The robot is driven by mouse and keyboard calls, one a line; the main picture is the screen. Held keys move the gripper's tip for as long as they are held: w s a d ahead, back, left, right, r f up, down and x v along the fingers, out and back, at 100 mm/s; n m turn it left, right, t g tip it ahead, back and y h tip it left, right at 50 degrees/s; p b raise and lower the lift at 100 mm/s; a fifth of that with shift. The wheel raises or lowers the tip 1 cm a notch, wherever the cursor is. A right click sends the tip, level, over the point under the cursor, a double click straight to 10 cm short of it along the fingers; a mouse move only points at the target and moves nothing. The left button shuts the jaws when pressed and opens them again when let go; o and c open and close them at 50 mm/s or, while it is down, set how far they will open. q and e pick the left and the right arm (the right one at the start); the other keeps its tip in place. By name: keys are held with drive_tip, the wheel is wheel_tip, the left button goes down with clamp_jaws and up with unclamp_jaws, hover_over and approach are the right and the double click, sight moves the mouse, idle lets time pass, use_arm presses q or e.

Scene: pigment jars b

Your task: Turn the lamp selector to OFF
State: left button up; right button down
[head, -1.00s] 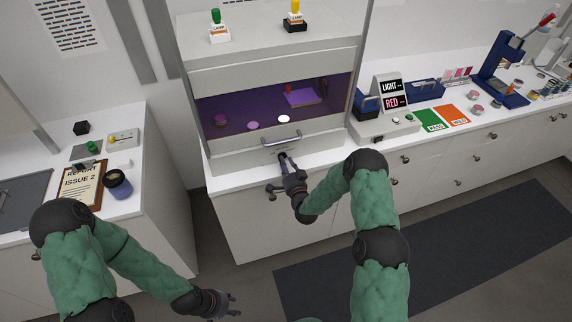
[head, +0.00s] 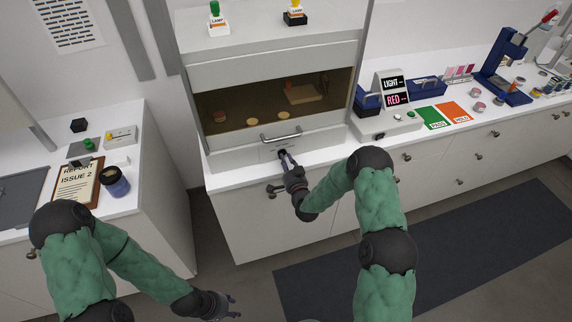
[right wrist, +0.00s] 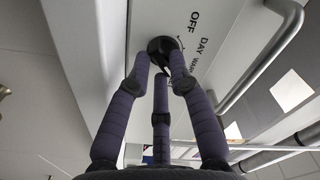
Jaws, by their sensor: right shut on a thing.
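The lamp selector is a small dark round knob (right wrist: 160,46) on the pale front panel of the viewing booth (head: 230,160). In the right wrist view the labels OFF, DAY and a partly hidden WARM curve around its right side. I cannot tell exactly which label its pointer faces. My right gripper (head: 285,156) is shut on the knob, its purple-grey fingers around it (right wrist: 163,68). The booth interior (head: 235,112) is lit a dim warm brown. My left gripper (head: 236,305) hangs low in front of the cabinets, its fingers apart and empty.
A metal bar handle (head: 282,137) sits just above the knob; it also shows close on the right in the wrist view (right wrist: 262,62). A LIGHT/RED sign box (head: 393,95) stands to the right. The floor before the booth is clear.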

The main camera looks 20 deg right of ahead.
drive_tip(key=n+b, duration=0.5)
drive_tip(key=shift+d+n, duration=0.1)
drive_tip(key=shift+n, duration=0.2)
drive_tip(key=n+b, duration=0.5)
drive_tip(key=n, duration=0.1)
drive_tip(key=shift+r, duration=0.1)
drive_tip(key=n+b, duration=0.3)
drive_tip(key=n, duration=0.1)
drive_tip(key=shift+r+n+b, duration=0.1)
drive_tip(key=shift+n+b, duration=0.25)
drive_tip(key=shift+n, duration=0.05)
drive_tip(key=n+b, duration=0.1)
drive_tip(key=n, duration=0.1)
drive_tip(key=n+b, duration=0.1)
drive_tip(key=n, duration=0.1)
drive_tip(key=shift+a+r+n, duration=0.1)
drive_tip(key=shift+a+n, duration=0.1)
drive_tip(key=shift+n, duration=0.1)
drive_tip(key=shift+b, duration=0.3)
drive_tip(key=c, duration=1.4)
unclamp_jaws()
drive_tip(key=shift+s, duration=0.1)
